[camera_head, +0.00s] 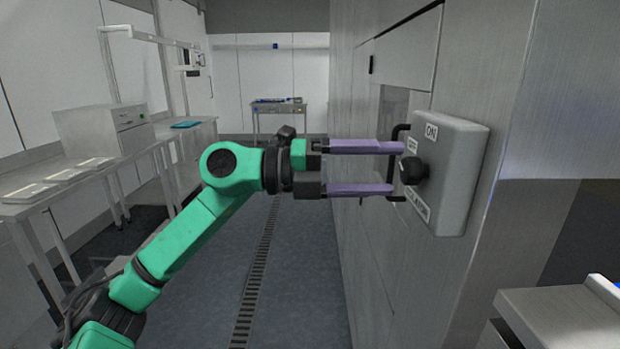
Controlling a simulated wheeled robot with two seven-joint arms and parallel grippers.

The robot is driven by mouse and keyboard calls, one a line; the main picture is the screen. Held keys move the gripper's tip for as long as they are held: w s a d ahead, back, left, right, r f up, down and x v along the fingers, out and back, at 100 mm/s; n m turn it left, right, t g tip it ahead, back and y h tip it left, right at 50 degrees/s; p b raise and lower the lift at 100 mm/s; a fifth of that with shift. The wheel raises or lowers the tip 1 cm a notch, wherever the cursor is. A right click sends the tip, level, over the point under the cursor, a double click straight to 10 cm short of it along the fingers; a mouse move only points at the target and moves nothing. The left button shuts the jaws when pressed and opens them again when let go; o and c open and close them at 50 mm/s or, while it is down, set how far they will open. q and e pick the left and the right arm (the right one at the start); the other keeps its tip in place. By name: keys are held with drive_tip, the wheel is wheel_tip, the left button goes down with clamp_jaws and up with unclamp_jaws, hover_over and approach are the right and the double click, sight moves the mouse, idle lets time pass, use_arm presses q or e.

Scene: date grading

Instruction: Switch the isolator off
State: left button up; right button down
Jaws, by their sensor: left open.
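The isolator (458,170) is a grey box on the metal cabinet wall at the right. It has a black rotary knob (413,170) on its front, with an "ON" label above, an "OFF" label beside the knob at its upper left, and another label below that I cannot fully read. My left gripper (398,168) is open, its two purple fingers pointing right at the knob, one above and one below its height. The fingertips are close to the knob; I cannot tell whether they touch it. My right gripper is not in view.
The metal cabinet (505,90) fills the right side, with a black handle behind the fingers. A steel bench (95,185) with a box-shaped machine (103,138) stands at the left. A small table (279,107) stands at the back. The floor aisle with a drain grate (257,270) is clear.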

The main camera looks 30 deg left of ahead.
use_arm(q)
drive_tip(key=b+v, duration=0.6)
drive_tip(key=v, duration=0.6)
